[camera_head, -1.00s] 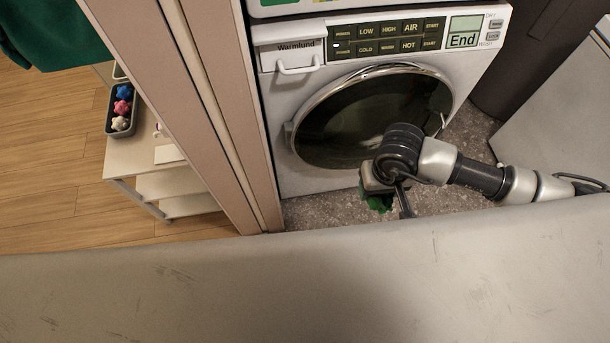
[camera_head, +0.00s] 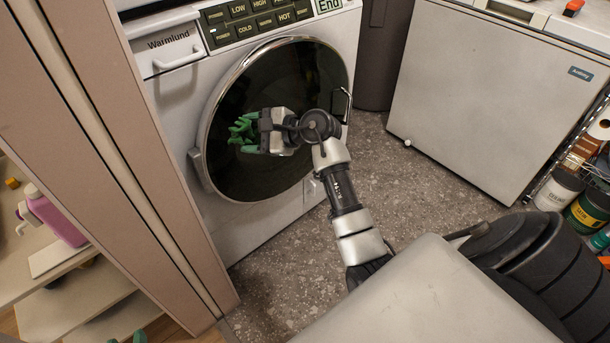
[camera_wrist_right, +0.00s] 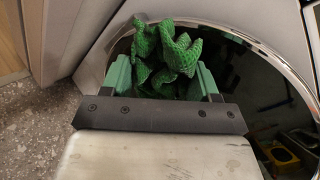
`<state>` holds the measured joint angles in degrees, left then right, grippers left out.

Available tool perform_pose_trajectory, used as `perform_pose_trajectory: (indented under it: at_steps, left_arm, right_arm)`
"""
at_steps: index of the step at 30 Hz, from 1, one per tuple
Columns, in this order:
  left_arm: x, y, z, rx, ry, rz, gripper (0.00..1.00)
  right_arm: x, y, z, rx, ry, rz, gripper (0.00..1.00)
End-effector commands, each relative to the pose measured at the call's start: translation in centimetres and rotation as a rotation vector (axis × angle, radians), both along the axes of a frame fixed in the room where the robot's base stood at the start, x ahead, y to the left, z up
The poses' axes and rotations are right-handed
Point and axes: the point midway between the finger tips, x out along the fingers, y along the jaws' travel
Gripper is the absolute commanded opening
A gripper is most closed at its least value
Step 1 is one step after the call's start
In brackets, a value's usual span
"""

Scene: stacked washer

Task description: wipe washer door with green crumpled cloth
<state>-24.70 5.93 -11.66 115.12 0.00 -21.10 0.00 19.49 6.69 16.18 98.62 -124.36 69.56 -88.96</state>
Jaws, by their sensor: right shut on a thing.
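The washer door (camera_head: 265,178) is closed, with dark round glass and a chrome rim; it also shows in the right wrist view (camera_wrist_right: 262,95). My right gripper (camera_head: 250,136) is in front of the glass, left of its middle, shut on the green crumpled cloth (camera_head: 238,130). In the right wrist view the cloth (camera_wrist_right: 168,50) bunches up between the green fingers (camera_wrist_right: 163,80), its folds sticking out beyond them. I cannot tell whether the cloth touches the glass. Two small green tips show at the bottom left edge of the head view, possibly my left gripper (camera_head: 128,338).
A partition edge (camera_head: 110,160) stands left of the washer, with a shelf unit (camera_head: 85,300) and a pink bottle (camera_head: 58,222) beyond it. A white chest (camera_head: 480,95) stands to the right. Speckled floor (camera_head: 300,245) between is clear. Cans (camera_head: 558,190) stand on a rack at far right.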

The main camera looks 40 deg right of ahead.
Motion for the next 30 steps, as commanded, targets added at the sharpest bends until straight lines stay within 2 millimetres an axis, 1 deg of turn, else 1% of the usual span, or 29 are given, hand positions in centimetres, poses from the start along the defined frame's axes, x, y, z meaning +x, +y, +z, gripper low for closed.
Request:
perform_pose_trajectory:
  at_steps: [1,3,6,9,12,15,19,23,30]
  left_arm:
    - [0.1,-0.1,0.2,-0.014,-0.057,-0.001,0.43]
    - [0.1,-0.2,2.3,-0.031,-0.126,-0.002,0.43]
    - [-0.4,-0.2,5.1,-0.052,-0.210,-0.004,0.43]
    - [-0.9,-0.1,7.1,-0.066,-0.269,-0.005,0.43]
    - [-1.4,0.0,8.4,-0.075,-0.308,-0.006,0.43]
    - [-1.6,0.0,9.3,-0.081,-0.329,-0.006,0.43]
    - [-1.7,0.0,9.9,-0.088,-0.357,-0.007,0.43]
    - [-1.6,-0.1,10.5,-0.100,-0.406,-0.010,0.43]
    - [-1.7,-0.4,12.2,-0.139,-0.545,-0.018,0.43]
  right_arm:
    - [-0.2,-1.8,-3.8,0.040,-0.039,-0.098,0.42]
    - [-0.4,-4.5,-6.6,0.071,-0.103,-0.221,0.42]
    - [-1.3,-7.5,-10.4,0.093,-0.175,-0.357,0.42]
    - [-2.2,-9.7,-13.4,0.102,-0.229,-0.451,0.42]
    - [-3.0,-11.0,-15.4,0.103,-0.264,-0.510,0.42]
    - [-3.4,-11.7,-16.4,0.101,-0.284,-0.541,0.42]
    - [-3.2,-12.0,-16.7,0.101,-0.294,-0.552,0.42]
    - [-2.1,-11.9,-16.6,0.101,-0.295,-0.552,0.42]
    - [0.5,-11.6,-16.7,0.103,-0.294,-0.550,0.42]
